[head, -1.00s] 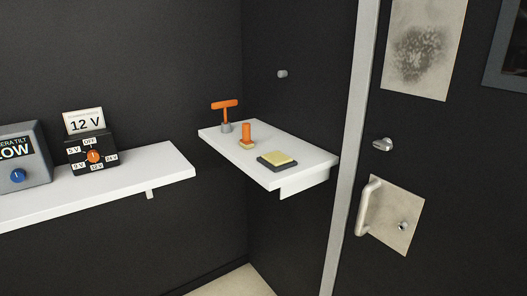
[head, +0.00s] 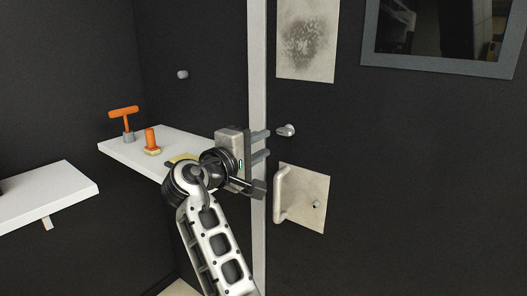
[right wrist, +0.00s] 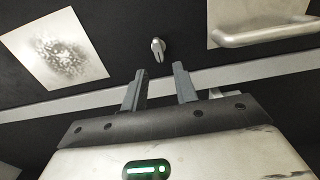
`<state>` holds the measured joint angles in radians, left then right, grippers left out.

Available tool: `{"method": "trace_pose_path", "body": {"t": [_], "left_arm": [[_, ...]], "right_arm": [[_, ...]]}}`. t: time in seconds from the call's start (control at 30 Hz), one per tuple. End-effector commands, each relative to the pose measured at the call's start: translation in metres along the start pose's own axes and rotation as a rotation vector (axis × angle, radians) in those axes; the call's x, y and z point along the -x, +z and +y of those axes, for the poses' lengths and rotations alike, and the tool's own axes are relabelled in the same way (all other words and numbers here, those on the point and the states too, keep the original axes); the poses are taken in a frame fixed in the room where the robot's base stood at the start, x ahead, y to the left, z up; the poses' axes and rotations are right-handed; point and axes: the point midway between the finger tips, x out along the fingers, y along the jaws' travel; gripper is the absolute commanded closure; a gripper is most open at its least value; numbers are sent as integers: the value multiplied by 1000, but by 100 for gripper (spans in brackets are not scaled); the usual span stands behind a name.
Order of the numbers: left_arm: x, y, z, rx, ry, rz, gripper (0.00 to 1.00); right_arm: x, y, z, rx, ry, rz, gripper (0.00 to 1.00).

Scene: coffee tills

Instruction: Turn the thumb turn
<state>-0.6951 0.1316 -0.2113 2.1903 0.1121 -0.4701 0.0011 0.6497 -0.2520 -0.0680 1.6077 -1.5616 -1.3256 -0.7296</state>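The thumb turn (head: 286,130) is a small silver knob on the dark door, above the pull handle and just right of the pale door frame edge. My right gripper (head: 266,144) is open and empty, its two fingers pointing at the door just left of the thumb turn. In the right wrist view the thumb turn (right wrist: 158,50) lies beyond the fingertips, between their lines, and the gripper (right wrist: 158,72) is apart from it. My left gripper is in no view.
A pull handle (head: 282,194) on a metal plate (head: 314,190) sits below the thumb turn. A white shelf (head: 132,152) at left holds an orange T-handle (head: 124,113) and an orange-handled stamp (head: 151,140). A smudged sheet (head: 306,38) and a framed window (head: 440,66) are above.

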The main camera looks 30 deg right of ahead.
Motion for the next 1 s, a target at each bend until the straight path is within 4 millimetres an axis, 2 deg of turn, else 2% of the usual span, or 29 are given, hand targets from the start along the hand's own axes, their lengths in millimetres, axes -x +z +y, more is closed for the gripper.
{"method": "trace_pose_path", "body": {"t": [0.17, 0.5, 0.8, 0.83, 0.9, 0.93, 1.0], "left_arm": [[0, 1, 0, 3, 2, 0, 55], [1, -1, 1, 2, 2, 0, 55], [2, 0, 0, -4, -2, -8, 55], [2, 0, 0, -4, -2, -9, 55], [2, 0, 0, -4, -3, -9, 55], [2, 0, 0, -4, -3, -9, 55], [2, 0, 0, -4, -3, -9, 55]], "right_arm": [[-12, 1, 3, 2, 3, -10, 71], [-59, 2, 5, 3, 3, -10, 71], [-78, 2, 4, -1, 3, -8, 71], [-78, 2, 3, -1, 3, -8, 74], [-78, 1, 3, -1, 3, -7, 93], [-78, 1, 3, -1, 3, -7, 98], [-77, 1, 3, -1, 3, -7, 98]]}}
